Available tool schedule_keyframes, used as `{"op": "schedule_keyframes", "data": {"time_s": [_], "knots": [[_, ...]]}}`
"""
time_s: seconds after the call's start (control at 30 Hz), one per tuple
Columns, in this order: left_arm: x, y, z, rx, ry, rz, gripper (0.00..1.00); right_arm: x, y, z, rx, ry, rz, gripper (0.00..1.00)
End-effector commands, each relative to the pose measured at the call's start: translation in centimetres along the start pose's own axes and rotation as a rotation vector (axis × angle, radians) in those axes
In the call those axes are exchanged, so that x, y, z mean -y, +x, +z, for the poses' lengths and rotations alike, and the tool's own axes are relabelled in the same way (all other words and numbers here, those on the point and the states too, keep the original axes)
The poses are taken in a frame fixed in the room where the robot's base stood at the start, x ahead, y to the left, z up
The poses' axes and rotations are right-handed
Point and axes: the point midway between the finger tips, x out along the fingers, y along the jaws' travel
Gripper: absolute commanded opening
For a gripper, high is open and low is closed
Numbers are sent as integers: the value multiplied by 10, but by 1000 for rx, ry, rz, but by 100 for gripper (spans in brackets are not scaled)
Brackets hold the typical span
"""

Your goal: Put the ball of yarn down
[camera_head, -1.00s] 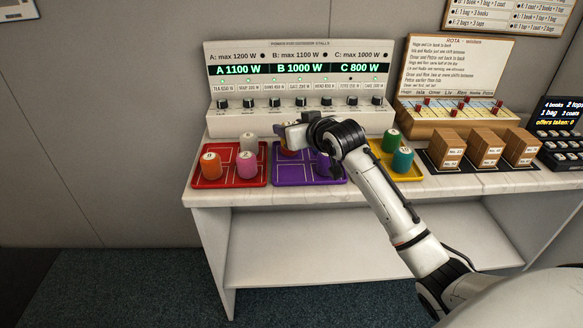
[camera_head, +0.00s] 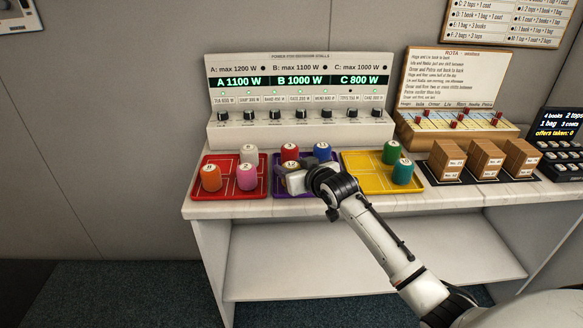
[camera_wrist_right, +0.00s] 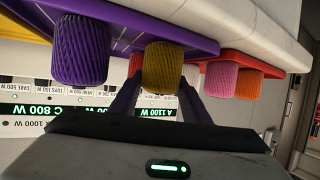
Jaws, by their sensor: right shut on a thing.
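My right gripper (camera_head: 290,182) is shut on a mustard ball of yarn (camera_wrist_right: 163,68) at the purple tray (camera_head: 263,188). In the upside-down right wrist view, the yarn sits between the two dark fingers (camera_wrist_right: 158,100), its base at or very near the tray. I cannot tell whether it touches. In the head view the gripper mostly hides this yarn. A purple yarn (camera_wrist_right: 80,50) stands beside it in the wrist view. A red yarn (camera_head: 290,152) and a blue yarn (camera_head: 322,151) stand at the tray's back. My left gripper is out of view.
A red tray (camera_head: 229,194) with several yarns is at the left. A yellow tray (camera_head: 365,180) with two yarns is at the right, its front left bare. A power panel (camera_head: 300,131) stands behind; wooden boxes (camera_head: 487,160) stand farther right.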

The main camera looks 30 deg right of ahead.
Motion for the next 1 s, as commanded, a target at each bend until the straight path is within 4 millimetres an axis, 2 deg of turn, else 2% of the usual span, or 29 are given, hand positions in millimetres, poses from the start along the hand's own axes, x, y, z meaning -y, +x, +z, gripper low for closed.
{"op": "schedule_keyframes", "data": {"time_s": [0.03,0.13,0.47,0.57,0.67,1.0], "knots": [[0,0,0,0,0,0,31,0,1,2,1,0,0,44],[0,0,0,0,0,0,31,0,0,2,1,0,0,61],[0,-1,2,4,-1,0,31,0,0,-1,0,0,0,61],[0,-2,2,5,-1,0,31,0,-6,-2,2,-1,0,61],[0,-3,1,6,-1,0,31,0,-20,-2,1,-2,-1,61],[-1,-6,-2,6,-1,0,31,0,-88,-2,1,-1,-1,61]]}}
